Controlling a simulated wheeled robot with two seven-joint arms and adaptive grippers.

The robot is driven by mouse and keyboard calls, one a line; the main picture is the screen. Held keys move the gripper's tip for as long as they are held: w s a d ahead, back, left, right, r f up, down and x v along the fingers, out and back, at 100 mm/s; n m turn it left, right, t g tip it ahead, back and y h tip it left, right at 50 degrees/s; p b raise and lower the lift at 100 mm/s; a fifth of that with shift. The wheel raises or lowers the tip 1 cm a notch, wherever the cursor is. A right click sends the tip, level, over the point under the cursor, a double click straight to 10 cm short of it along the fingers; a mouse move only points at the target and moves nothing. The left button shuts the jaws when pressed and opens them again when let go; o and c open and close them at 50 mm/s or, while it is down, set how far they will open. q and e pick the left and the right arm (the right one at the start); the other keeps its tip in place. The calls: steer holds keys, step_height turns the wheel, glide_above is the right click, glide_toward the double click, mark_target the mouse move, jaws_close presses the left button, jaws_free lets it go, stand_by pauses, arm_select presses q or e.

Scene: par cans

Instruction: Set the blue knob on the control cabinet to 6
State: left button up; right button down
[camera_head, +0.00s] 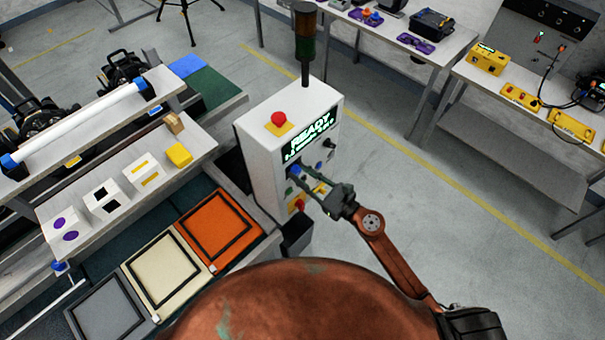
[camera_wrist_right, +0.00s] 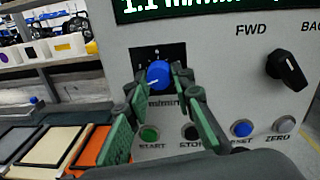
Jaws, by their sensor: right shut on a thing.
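The control cabinet (camera_head: 262,150) is a white box with a lit green READY display (camera_head: 311,138). The blue knob (camera_wrist_right: 159,74) sits on a dark numbered dial plate (camera_wrist_right: 146,53) below the display in the right wrist view. It also shows small in the head view (camera_head: 295,169). A pale pointer mark shows on the knob's lower left; the dial numbers are too small to read surely. My right gripper (camera_head: 307,178) has its two green-grey fingers on either side of the knob, shut on it. My left gripper is not in view.
Below the knob are a green START button (camera_wrist_right: 149,134), a black STOP button (camera_wrist_right: 190,132), a blue button (camera_wrist_right: 241,129) and a grey ZERO button (camera_wrist_right: 284,124). A black FWD selector (camera_wrist_right: 288,70) is to the right. A red button (camera_head: 279,118) tops the cabinet. Coloured trays stand left.

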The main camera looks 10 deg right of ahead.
steer(key=shift+m, duration=0.3)
steer(key=m, duration=0.5)
steer(key=shift+p, duration=0.3)
steer(key=m+p, duration=0.1)
steer(key=m, duration=0.5)
steer(key=shift+t, duration=0.4)
steer(key=m+p, duration=0.2)
steer(key=m, duration=0.3)
steer(key=shift+s+a+r+m, duration=0.1)
steer(key=shift+m, duration=0.3)
steer(key=m+p, duration=0.2)
steer(key=m, duration=0.3)
steer(key=shift+t+h, duration=0.3)
steer(key=shift+h, duration=0.1)
steer(key=c, duration=1.7)
jaws_free()
steer(key=shift+o, duration=0.2)
